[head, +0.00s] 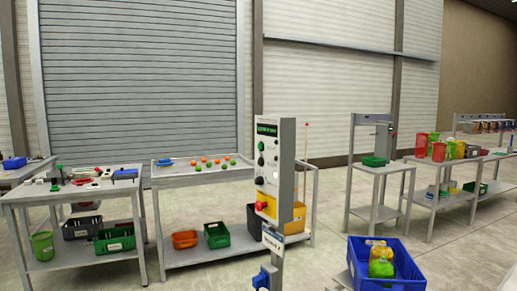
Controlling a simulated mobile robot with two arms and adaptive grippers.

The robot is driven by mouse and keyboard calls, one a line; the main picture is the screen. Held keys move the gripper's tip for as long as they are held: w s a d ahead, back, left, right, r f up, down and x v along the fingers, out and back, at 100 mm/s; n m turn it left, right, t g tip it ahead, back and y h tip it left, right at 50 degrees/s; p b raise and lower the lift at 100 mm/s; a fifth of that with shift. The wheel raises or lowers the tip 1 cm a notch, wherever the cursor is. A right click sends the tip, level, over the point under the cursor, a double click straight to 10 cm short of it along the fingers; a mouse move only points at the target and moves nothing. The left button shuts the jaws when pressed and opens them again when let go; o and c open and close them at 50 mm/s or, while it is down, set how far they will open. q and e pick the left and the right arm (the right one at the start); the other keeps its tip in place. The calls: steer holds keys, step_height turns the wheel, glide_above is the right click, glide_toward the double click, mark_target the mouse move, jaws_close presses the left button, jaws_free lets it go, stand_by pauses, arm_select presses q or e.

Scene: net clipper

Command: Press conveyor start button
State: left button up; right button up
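A grey control box (281,175) stands upright on a post near the middle of the head view. Its light front panel has a dark display with green text (266,128) at the top. A large red button (261,205) sits near the panel's bottom. Which one is the conveyor start button cannot be read. Neither of my grippers is in view.
A blue crate (409,270) with green and yellow items stands at the lower right, near the post. Behind, a table (163,185) holds orange and green balls. Some floor between is clear.

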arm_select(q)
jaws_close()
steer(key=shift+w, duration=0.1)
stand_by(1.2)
